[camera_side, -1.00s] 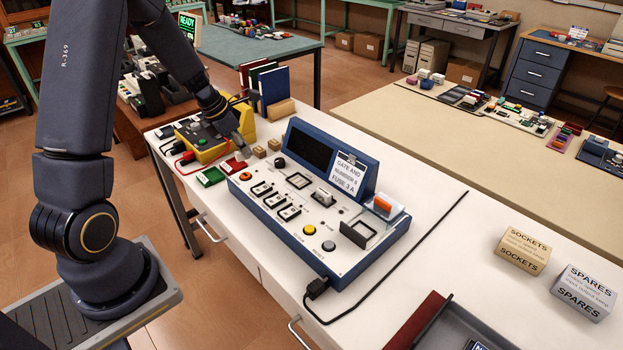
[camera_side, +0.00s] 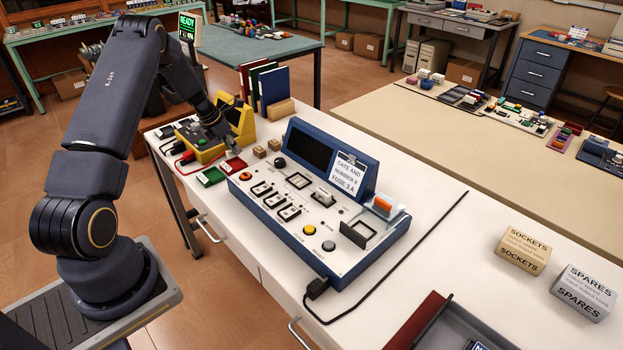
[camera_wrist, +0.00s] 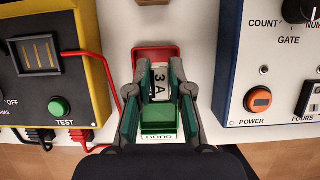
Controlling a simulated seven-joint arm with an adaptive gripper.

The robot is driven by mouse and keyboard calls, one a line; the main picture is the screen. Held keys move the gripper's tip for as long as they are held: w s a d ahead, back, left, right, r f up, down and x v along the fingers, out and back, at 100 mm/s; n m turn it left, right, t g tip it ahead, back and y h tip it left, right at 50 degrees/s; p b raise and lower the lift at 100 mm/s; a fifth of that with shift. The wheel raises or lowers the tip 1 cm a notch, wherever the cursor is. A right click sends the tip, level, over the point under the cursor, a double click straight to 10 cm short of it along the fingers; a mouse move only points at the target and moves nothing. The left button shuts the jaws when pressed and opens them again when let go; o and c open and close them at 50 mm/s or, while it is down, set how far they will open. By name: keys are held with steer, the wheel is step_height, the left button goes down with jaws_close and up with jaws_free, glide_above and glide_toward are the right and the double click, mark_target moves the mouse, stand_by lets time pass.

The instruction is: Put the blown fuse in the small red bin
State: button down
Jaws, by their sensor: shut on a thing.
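The fuse (camera_wrist: 159,83), a pale piece marked "3 A", is between the green-padded fingers of my gripper (camera_wrist: 160,88) in the wrist view. The small red bin (camera_wrist: 155,51) shows just beyond and under the fuse. In the side view my gripper (camera_side: 222,140) is near the yellow tester, just behind the red bin (camera_side: 233,166). The fuse is hard to make out there. A green bin (camera_side: 210,177) marked "GOOD" in the wrist view sits beside the red one. I cannot tell the fuse's height above the red bin.
The yellow tester (camera_side: 208,152) with red leads stands close on the left of the bins. The blue console (camera_side: 322,218) stands close on their right. Small wooden blocks (camera_side: 259,151) and upright books (camera_side: 273,86) are behind. The gap between tester and console is narrow.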

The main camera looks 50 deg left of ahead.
steer(key=shift+w+a+f, duration=0.25)
steer(key=shift+w+f, duration=0.15)
steer(key=shift+f, duration=0.15)
steer(key=shift+w+a+f, duration=0.1)
steer(key=shift+f, duration=1.55)
steer(key=shift+f, duration=0.15)
steer(key=c, duration=1.3)
jaws_free()
steer(key=shift+c, duration=0.2)
